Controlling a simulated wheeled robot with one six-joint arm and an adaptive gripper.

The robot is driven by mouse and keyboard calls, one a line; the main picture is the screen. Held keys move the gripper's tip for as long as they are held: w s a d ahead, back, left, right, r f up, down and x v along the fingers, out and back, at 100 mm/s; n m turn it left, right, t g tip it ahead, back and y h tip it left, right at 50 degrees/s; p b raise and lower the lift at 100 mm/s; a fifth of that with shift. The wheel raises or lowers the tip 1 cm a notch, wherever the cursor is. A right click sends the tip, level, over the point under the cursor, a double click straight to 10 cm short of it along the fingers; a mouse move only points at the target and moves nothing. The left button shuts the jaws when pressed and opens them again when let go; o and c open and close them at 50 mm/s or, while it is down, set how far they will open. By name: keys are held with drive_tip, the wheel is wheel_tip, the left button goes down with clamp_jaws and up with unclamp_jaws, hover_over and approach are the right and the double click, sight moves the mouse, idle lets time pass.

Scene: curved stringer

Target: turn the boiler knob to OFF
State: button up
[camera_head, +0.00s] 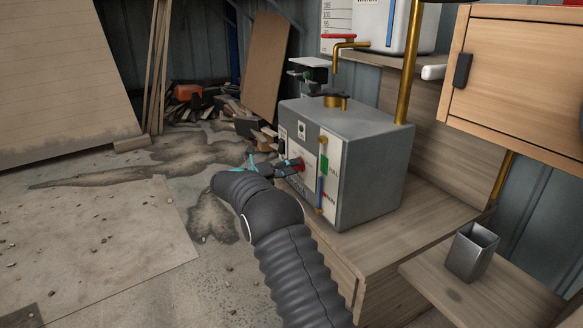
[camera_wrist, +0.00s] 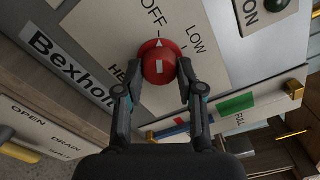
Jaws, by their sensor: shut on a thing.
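The boiler (camera_head: 355,150) is a grey box with a pale front panel. Its red knob (camera_wrist: 160,62) is in the middle of the wrist view, with a white bar on its face and a white triangle on its upper rim. The triangle is up towards the OFF label (camera_wrist: 153,17), close to the OFF tick. The LOW label (camera_wrist: 196,38) is to the right. My gripper (camera_wrist: 160,75) is shut on the knob, one finger on each side. In the head view my gripper (camera_head: 283,165) reaches the panel, and the knob is mostly hidden.
A green patch (camera_wrist: 236,103) and brass fittings (camera_wrist: 294,89) are beside the knob. The boiler stands on a wooden bench (camera_head: 420,220). A metal cup (camera_head: 470,252) is on a lower shelf at right. A wooden cabinet (camera_head: 520,70) overhangs at upper right. Floor at left is open.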

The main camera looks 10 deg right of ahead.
idle(0.4)
drive_tip(key=o, duration=1.1)
drive_tip(key=shift+o, duration=0.2)
drive_tip(key=v, duration=1.2)
